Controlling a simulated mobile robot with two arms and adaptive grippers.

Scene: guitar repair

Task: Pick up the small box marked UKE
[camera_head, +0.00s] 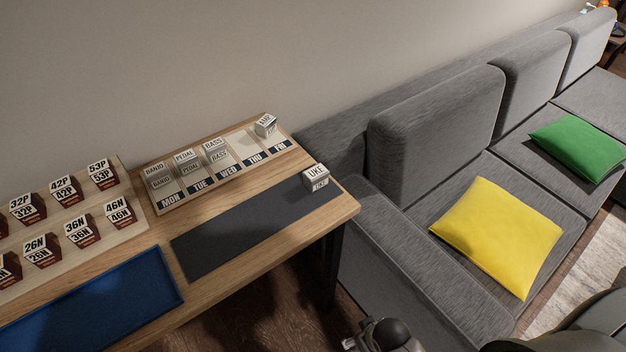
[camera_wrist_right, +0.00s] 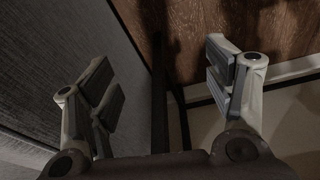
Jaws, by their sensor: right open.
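The small white box marked UKE (camera_head: 316,176) sits on the right end of a dark grey mat (camera_head: 225,235) on the wooden table, near the table's right edge. My right gripper (camera_wrist_right: 165,85) is open and empty in the right wrist view, with the sofa side, a dark table leg and the wood floor behind it. The UKE box does not show in that view. Part of my right arm shows at the bottom right of the head view, apart from the box, beside the sofa. My left gripper is not in view.
A blue tray (camera_head: 100,305) and a board of dark red labelled blocks (camera_head: 83,232) lie to the left. The grey sofa (camera_head: 385,245) stands close on the right.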

